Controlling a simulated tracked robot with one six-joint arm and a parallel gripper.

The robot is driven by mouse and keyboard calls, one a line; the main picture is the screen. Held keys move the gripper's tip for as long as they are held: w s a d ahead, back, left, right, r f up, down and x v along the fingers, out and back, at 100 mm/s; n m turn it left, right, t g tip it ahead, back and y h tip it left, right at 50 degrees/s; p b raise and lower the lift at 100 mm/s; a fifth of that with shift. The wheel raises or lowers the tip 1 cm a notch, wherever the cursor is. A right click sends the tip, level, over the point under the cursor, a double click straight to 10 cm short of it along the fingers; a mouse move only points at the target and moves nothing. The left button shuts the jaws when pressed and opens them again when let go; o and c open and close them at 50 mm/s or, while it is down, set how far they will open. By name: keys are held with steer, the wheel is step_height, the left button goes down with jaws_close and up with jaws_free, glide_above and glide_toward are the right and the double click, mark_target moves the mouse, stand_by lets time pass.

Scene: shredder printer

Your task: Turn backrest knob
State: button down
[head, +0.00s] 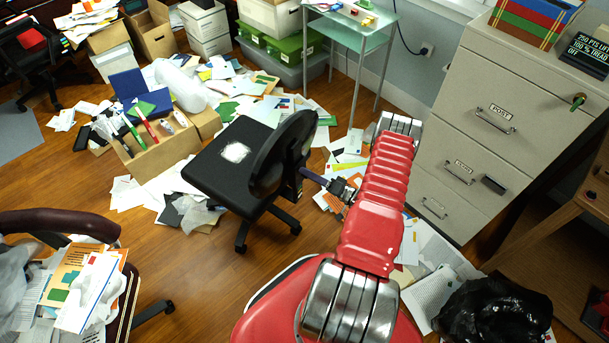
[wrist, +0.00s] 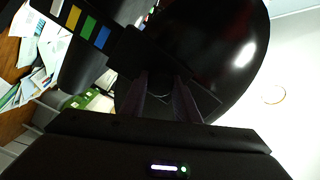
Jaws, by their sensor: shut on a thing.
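The black office chair has a dark seat (head: 232,160) with a pale worn patch. Its upright oval backrest (head: 284,152) faces left, away from my arm. My gripper (head: 306,173) reaches the rear of the backrest from the right. In the wrist view the glossy dark backrest (wrist: 222,45) fills the upper middle. My gripper's two dark fingers (wrist: 160,100) are shut on the backrest knob (wrist: 159,84), a dark round shape between their tips. The knob is mostly hidden by the fingers and shadow, and the head view does not show it.
A grey filing cabinet (head: 478,130) stands to the right. Loose papers (head: 262,108) cover the floor behind the chair. A cardboard box (head: 160,152) sits left of it. Another chair (head: 60,222), loaded with papers, is at front left. A black bag (head: 492,310) lies at front right.

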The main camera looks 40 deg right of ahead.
steer(key=shift+a+n, duration=0.1)
steer(key=shift+n, duration=0.2)
steer(key=n, duration=0.6)
steer(key=c, duration=1)
jaws_free()
steer(key=shift+s, duration=0.1)
steer(key=v, duration=0.6)
stand_by(0.6)
